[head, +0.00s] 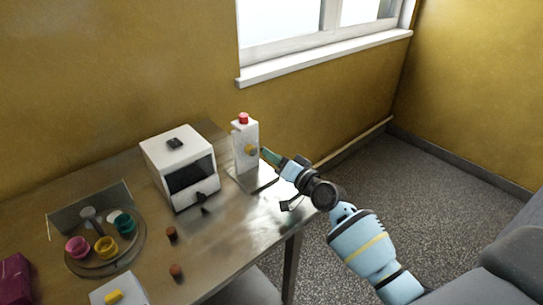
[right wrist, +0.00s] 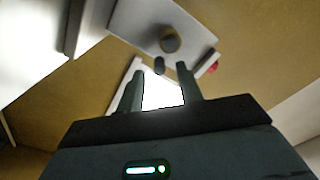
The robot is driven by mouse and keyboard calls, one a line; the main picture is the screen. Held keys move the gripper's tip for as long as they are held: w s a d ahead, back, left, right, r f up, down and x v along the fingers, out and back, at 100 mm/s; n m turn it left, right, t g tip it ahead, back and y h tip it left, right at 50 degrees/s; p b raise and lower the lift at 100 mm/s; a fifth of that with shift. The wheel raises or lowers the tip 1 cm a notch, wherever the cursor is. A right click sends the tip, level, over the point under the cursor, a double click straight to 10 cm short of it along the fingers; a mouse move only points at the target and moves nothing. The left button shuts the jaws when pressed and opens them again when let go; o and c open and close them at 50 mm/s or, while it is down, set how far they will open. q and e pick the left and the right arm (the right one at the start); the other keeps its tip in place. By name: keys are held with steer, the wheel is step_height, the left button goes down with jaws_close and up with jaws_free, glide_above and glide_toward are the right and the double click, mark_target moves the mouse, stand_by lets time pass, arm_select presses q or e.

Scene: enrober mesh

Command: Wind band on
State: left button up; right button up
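A white upright post (head: 243,160) stands near the right end of the metal table, with a red button (head: 243,118) on top and a yellow knob (head: 250,150) on its side. My right gripper (head: 265,154) is just right of the knob, pointing at the post. In the right wrist view the two fingers (right wrist: 160,72) are apart with nothing between them. The post's face, a round dark-looking knob (right wrist: 169,40) and a small dark peg (right wrist: 159,66) lie beyond the fingertips. I cannot tell whether a finger touches the knob. My left gripper is out of view. I can identify no band.
A white box machine (head: 178,145) with a dark window stands left of the post. Further left is a round tray (head: 80,268) with coloured cups. Two small brown pieces (head: 171,233) (head: 176,270) lie in front. A magenta box (head: 14,278) is at far left. The table (head: 235,232) has free room.

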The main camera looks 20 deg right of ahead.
steer(key=shift+x, duration=0.8)
steer(key=shift+c, duration=0.2)
jaws_close()
steer(key=shift+f+m, duration=0.1)
steer(key=shift+m, duration=0.2)
